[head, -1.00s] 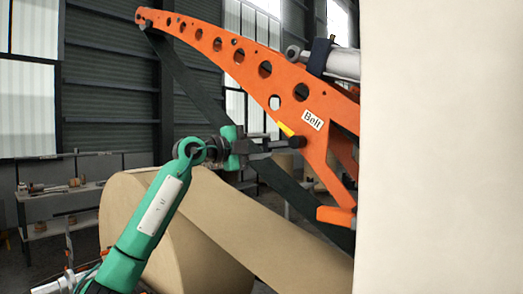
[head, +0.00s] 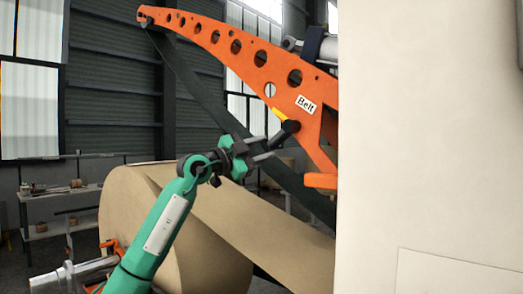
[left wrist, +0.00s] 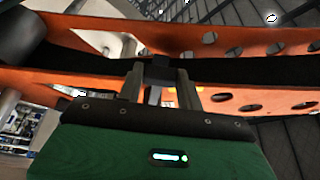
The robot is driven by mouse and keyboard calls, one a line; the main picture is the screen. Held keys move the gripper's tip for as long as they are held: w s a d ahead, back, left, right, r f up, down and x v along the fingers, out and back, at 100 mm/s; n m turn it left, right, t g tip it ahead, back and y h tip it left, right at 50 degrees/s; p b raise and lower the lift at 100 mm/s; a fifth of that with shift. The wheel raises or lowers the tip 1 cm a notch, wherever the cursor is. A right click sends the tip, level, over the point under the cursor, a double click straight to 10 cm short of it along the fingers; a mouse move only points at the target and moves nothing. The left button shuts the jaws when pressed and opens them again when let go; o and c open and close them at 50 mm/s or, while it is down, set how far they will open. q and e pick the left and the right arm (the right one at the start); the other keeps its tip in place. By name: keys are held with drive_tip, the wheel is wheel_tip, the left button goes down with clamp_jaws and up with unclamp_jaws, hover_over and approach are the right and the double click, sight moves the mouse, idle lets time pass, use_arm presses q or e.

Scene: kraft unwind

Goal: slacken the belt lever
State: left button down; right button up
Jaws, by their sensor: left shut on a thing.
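The belt lever (head: 287,131) is a short black handle on the orange arm, beside a yellow mark and below the "Belt" label (head: 306,105). It slants down and left from the arm. My left gripper (head: 270,149) is shut on its lower end, reaching in from the lower left. In the left wrist view, the two grey fingers (left wrist: 160,88) stand on either side of the dark lever (left wrist: 160,68), in front of the orange arm. The fingers partly hide the lever. My right gripper is not in view.
The perforated orange arm (head: 262,57) rises to the upper left, with a dark belt (head: 205,105) running below it. A pale panel (head: 430,150) fills the right side.

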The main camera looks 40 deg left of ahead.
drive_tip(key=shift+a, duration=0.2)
use_arm(q)
drive_tip(key=c, duration=0.9)
unclamp_jaws()
drive_tip(key=shift+w, duration=0.1)
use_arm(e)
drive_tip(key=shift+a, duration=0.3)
use_arm(q)
drive_tip(key=shift+f, duration=0.1)
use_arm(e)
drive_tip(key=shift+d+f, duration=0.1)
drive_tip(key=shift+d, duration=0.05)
use_arm(q)
drive_tip(key=shift+b+v, duration=2.95)
drive_tip(key=shift+v, duration=3.95)
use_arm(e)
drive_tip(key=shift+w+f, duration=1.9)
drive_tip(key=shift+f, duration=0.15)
